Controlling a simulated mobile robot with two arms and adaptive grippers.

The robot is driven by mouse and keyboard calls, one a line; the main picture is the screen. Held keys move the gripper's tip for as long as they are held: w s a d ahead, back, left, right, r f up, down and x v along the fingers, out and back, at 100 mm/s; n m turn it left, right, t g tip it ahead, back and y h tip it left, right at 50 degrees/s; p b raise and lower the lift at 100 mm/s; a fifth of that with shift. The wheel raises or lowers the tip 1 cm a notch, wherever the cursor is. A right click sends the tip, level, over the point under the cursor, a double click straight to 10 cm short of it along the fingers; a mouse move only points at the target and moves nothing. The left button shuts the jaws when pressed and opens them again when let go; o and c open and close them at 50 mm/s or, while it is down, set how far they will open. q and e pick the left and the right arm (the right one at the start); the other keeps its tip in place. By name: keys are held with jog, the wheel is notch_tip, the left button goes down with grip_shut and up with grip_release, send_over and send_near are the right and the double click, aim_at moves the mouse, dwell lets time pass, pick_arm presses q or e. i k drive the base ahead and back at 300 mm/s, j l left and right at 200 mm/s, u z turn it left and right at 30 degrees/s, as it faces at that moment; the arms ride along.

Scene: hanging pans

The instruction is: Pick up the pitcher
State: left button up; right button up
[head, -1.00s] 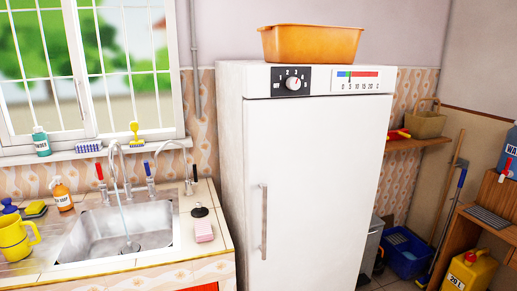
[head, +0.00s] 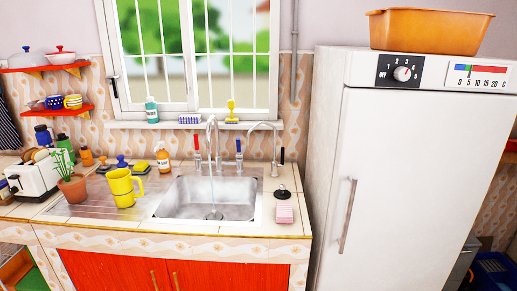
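A yellow pitcher (head: 121,188) stands upright on the ribbed drainboard (head: 82,203) to the left of the sink. Its handle points right, toward the basin. Neither of my grippers shows in the head view, so nothing is seen touching the pitcher.
The sink (head: 208,198) has a thin stream of water running into it. A potted plant (head: 72,186) and a toaster (head: 33,177) stand left of the pitcher. A sponge (head: 141,167) and an orange bottle (head: 163,158) are behind it. A white fridge (head: 400,180) stands at right.

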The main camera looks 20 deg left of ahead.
aim_at(120, 180)
jog(key=i+j, duration=0.1)
jog(key=i, duration=0.15)
jog(key=i+j, duration=0.15)
jog(key=i, duration=0.15)
jog(key=i+j+u, duration=0.15)
jog(key=i+u, duration=0.65)
jog(key=i+l, duration=0.05)
jog(key=i, duration=0.05)
